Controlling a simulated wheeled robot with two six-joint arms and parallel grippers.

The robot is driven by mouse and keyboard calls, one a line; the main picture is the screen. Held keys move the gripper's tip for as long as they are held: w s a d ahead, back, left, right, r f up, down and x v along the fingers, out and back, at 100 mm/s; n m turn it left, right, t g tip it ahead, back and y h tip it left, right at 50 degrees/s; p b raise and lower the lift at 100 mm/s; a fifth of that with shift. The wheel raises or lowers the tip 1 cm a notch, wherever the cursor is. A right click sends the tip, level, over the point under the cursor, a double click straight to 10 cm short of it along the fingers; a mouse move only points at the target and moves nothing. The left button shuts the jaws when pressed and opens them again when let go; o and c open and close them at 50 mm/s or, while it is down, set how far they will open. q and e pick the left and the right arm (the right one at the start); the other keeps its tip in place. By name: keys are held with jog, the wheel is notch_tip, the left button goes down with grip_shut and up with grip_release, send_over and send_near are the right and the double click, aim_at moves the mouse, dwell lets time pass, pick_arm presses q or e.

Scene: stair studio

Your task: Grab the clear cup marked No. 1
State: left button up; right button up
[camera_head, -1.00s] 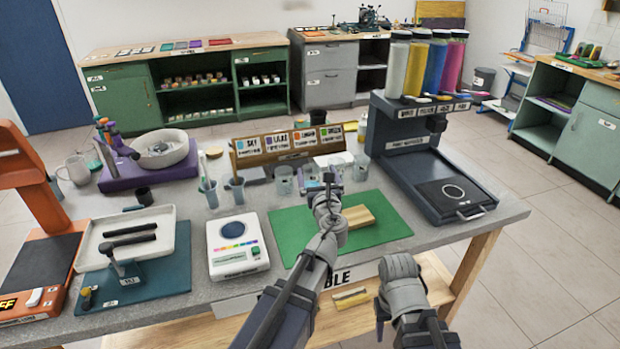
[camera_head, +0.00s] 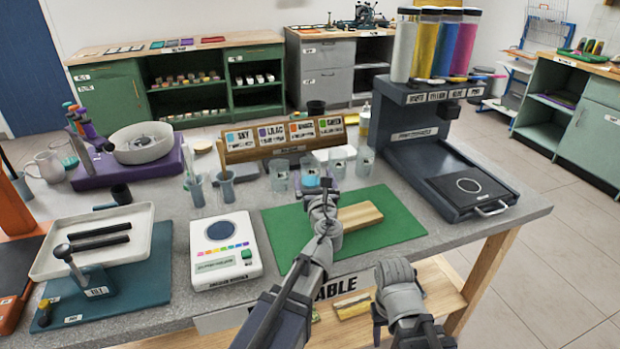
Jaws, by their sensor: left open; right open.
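Several small clear cups stand in front of the wooden label rack. One cup (camera_head: 279,176) is at the left of the group, one (camera_head: 309,166) is just behind my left gripper, and one (camera_head: 364,162) is at the right. Their number marks are too small to read, so I cannot tell which is No. 1. My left gripper (camera_head: 319,186) is open, over the back part of the green mat (camera_head: 285,232), in front of the cups; whether it touches one is unclear. My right gripper (camera_head: 378,318) is open, low at the table's front edge, its fingers partly hidden.
A wooden block (camera_head: 358,217) lies on the mat. A white scale (camera_head: 222,262) stands left of the mat, a dark dispenser (camera_head: 425,150) right of it. The label rack (camera_head: 285,142) closes off the space behind the cups.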

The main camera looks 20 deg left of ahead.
aim_at(312, 167)
pick_arm(q)
jog(key=shift+x, duration=3.9)
jog(key=shift+r, duration=0.1)
jog(key=shift+c, duration=0.4)
jog(key=shift+d, duration=0.1)
jog(key=c, duration=1.2)
